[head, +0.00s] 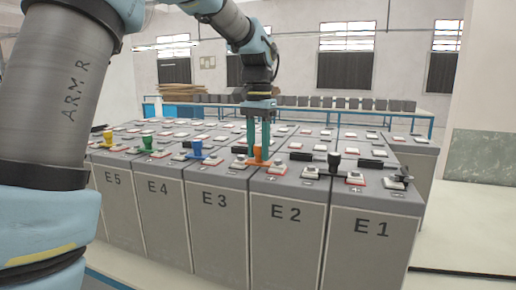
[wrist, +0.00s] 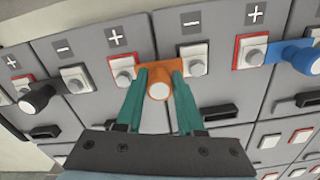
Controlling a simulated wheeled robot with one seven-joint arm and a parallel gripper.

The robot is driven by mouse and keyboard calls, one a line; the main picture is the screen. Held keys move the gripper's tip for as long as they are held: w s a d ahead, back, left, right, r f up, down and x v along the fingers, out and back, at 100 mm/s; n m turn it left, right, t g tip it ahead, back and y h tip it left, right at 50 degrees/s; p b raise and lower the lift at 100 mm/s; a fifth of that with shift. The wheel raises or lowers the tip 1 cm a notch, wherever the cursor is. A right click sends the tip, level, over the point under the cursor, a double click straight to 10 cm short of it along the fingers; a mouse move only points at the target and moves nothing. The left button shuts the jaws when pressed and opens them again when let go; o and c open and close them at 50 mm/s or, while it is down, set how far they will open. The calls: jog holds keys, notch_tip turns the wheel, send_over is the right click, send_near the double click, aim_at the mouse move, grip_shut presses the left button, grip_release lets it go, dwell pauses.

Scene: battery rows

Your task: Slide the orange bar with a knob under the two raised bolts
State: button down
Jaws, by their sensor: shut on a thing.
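The orange bar with a knob (wrist: 160,90) lies across the seam between two battery tops. It also shows in the head view (head: 258,154), near the front edge by E2 and E3. My gripper (wrist: 159,76) is shut on the knob from above, with one green finger on each side; it also shows in the head view (head: 258,146). A bolt with a red-edged base (wrist: 124,69) is by the bar's left end in the wrist view. A plain bolt (wrist: 195,66) is by its right end. I cannot tell whether the bar is under the bolts.
A black knob bar (wrist: 40,98) is at the left and a blue knob bar (wrist: 300,56) at the right in the wrist view. Green (head: 147,143) and yellow (head: 108,137) ones stand farther left in the head view. Black handles (wrist: 219,113) rise from the tops nearby.

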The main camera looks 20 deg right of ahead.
dwell(0.7)
jog(key=shift+c, duration=2.2)
grip_release()
jog(key=shift+f, duration=0.1)
